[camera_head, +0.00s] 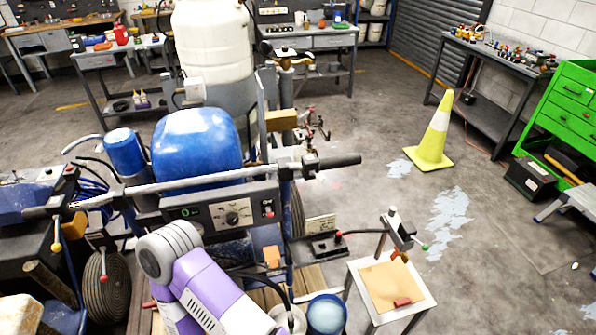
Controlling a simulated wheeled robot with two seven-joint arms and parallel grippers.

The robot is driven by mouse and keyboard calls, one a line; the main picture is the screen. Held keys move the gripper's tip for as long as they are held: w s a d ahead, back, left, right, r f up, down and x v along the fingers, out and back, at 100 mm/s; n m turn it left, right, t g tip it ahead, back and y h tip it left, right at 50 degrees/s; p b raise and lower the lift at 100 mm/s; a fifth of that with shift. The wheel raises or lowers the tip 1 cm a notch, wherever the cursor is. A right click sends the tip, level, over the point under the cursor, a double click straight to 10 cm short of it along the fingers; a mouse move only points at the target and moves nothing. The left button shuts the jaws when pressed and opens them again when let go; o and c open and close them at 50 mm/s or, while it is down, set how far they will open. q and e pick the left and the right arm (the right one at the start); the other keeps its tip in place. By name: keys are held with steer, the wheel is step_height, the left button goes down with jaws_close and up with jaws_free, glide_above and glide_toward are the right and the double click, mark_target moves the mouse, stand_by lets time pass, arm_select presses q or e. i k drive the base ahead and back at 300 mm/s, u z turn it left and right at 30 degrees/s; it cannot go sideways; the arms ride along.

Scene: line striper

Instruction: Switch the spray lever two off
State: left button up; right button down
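The line striper has a blue engine cover (195,140), a silver handlebar (190,186) with black grips, and a control panel (232,214) with a round dial and a small red switch. Another red-topped control (70,172) is near the left grip. A purple and white link of my arm rises at the bottom centre, in front of the machine. Neither gripper shows.
A small stand with a tan top (380,287) and a blue-topped bucket (326,315) are at the lower right of the machine. A yellow cone (433,137), a green tool cabinet (570,110) and workbenches stand farther off. The floor around the cone is mostly clear.

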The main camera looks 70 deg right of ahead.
mark_target(320, 178)
steer(key=z, duration=1.75)
steer(key=k, duration=0.7)
steer(key=z, duration=1)
steer(key=i, duration=0.5)
steer(key=u, duration=0.05)
